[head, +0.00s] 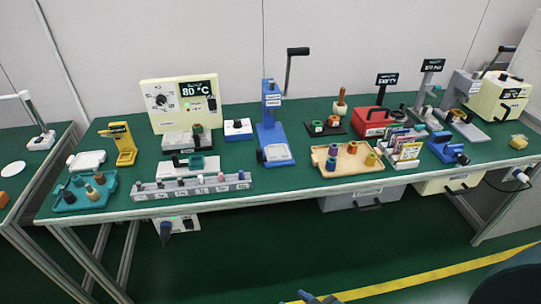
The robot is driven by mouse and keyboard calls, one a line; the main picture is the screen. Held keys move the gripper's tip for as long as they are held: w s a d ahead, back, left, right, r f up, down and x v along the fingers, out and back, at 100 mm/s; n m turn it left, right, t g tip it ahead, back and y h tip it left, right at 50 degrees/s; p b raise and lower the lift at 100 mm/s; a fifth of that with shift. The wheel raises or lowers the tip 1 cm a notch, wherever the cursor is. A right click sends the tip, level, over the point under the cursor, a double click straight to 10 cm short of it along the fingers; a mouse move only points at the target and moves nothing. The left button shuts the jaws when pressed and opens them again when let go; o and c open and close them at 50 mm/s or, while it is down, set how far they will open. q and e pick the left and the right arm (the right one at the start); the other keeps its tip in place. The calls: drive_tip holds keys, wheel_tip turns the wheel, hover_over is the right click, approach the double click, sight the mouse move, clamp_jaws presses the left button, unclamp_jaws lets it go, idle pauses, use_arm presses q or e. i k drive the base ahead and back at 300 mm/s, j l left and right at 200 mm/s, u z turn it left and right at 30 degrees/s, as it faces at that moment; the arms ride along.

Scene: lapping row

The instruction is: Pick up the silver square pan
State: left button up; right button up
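A pale, silvery-white, square-looking flat piece (87,160) with a small knob at its left lies at the left end of the long green-topped bench. It may be the silver square pan, but it is too small to be sure. Neither of my grippers can be made out in the head view.
A teal tray (110,190) with pegs and a grey labelled rack (190,188) line the front left edge. A yellow stand (121,143), a cream 80 °C controller (181,104) and a blue lever press (271,125) stand behind. A wooden tray (345,174) sits right of the middle.

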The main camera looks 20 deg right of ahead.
sight(197, 137)
drive_tip(key=i+j, duration=0.35)
drive_tip(key=j, duration=0.15)
drive_tip(key=i+j, duration=0.35)
drive_tip(key=j, duration=0.1)
